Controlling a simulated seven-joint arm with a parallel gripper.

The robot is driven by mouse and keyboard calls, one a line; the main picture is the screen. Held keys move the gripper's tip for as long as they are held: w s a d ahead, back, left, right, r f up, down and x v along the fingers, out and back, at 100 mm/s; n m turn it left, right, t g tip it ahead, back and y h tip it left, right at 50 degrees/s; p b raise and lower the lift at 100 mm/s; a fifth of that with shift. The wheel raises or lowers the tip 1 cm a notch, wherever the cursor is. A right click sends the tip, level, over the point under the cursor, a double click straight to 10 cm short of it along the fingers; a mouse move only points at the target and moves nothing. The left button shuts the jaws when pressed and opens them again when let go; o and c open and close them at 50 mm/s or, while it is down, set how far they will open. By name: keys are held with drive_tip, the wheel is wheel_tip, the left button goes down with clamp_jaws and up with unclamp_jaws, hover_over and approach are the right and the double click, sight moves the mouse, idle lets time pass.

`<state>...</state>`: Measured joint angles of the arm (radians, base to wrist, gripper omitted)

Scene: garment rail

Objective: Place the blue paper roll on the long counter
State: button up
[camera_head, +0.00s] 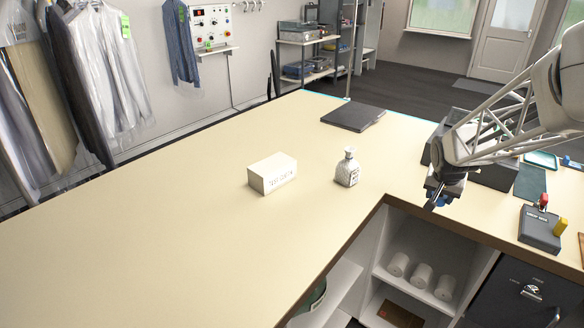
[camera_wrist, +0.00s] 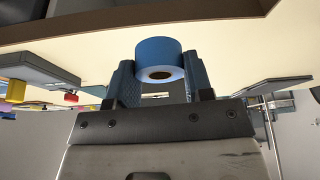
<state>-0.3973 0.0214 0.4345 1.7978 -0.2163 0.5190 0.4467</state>
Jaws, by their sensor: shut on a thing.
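The blue paper roll (camera_wrist: 158,54) sits between the two fingers of my gripper (camera_wrist: 160,80) in the wrist view, with its open core end facing the camera. My gripper is shut on it. In the head view my gripper (camera_head: 440,190) is at the right, by the inner corner of the counter; only a small bit of blue shows there. The long counter (camera_head: 200,225) is cream-topped and runs across the middle and left of the head view. Much of its top is bare.
A white box (camera_head: 271,173) and a clear bottle (camera_head: 347,169) stand mid-counter. A dark flat slab (camera_head: 353,117) lies farther back. A dark tray (camera_head: 490,170) and a grey device (camera_head: 541,229) with red and yellow parts are at right. White rolls (camera_head: 421,275) sit on a shelf below.

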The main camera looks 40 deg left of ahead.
drive_tip(key=s+a+n, duration=0.1)
drive_tip(key=s+a, duration=0.2)
drive_tip(key=a, duration=0.3)
drive_tip(key=s+a+n+y, duration=0.1)
drive_tip(key=s+a, duration=0.2)
drive_tip(key=a, duration=0.3)
drive_tip(key=s+a+n, duration=0.1)
drive_tip(key=s+a, duration=0.2)
drive_tip(key=a, duration=0.4)
drive_tip(key=r+n+y, duration=0.1)
drive_tip(key=n, duration=0.1)
hover_over(305, 210)
drive_tip(key=s, duration=0.1)
drive_tip(key=shift+s+d+r+g, duration=0.1)
drive_tip(key=shift+s+d+g, duration=0.1)
drive_tip(key=shift+d+g, duration=0.2)
drive_tip(key=shift+f, duration=2)
drive_tip(key=shift+f, duration=2)
drive_tip(key=shift+f, duration=0.15)
